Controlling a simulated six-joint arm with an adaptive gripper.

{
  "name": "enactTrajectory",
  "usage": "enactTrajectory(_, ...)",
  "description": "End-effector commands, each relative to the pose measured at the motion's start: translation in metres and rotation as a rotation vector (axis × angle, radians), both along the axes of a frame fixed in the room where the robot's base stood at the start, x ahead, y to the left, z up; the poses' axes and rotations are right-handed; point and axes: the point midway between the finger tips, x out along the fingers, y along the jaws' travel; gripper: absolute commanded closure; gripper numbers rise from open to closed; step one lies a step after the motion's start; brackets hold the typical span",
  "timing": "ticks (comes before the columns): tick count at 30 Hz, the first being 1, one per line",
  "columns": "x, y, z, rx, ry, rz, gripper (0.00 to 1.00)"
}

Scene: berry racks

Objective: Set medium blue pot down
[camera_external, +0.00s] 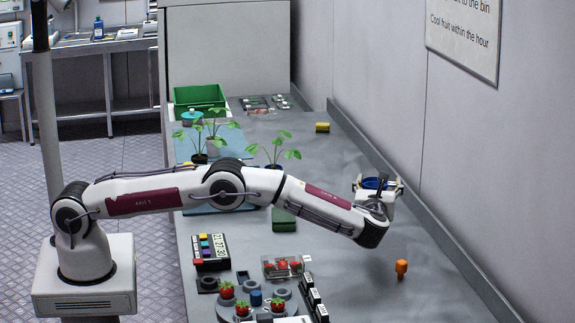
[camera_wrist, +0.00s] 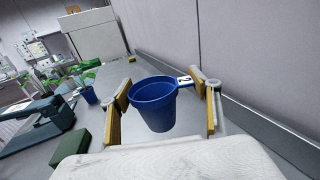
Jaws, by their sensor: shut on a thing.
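The blue pot (camera_external: 375,183) is between the fingers of my gripper (camera_external: 379,186), at the right side of the grey bench near the wall. In the wrist view the pot (camera_wrist: 155,105) looks upright and empty, with a white numbered tag on its rim. My gripper (camera_wrist: 165,98) is shut on it, with a yellow-padded finger on either side. I cannot tell whether the base of the pot touches the bench.
An orange peg (camera_external: 401,268) stands in front of my gripper. A green block (camera_external: 284,219) lies to the left. Potted plants (camera_external: 215,125), a green crate (camera_external: 200,98) and a yellow cylinder (camera_external: 322,127) are farther back. Strawberries (camera_external: 227,289) and small racks crowd the front left.

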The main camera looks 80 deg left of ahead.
Motion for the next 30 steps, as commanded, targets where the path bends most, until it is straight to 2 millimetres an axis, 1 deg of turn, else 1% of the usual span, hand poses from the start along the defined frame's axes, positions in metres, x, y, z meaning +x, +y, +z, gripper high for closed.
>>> enactTrajectory(1, 0.0, 0.0, -0.008, 0.001, 0.003, 0.0, 0.51)
enactTrajectory(3, 0.0, 0.0, -0.018, 0.001, 0.002, 0.0, 0.51)
enactTrajectory(9, 0.0, 0.0, -0.042, 0.001, 0.002, 0.0, 0.51)
enactTrajectory(13, 0.0, 0.0, -0.047, 0.0, -0.001, 0.0, 0.51)
enactTrajectory(24, 0.0, 0.0, -0.049, 0.0, 0.0, 0.0, 0.51)
enactTrajectory(30, 0.0, 0.0, -0.065, 0.0, 0.001, 0.0, 0.51)
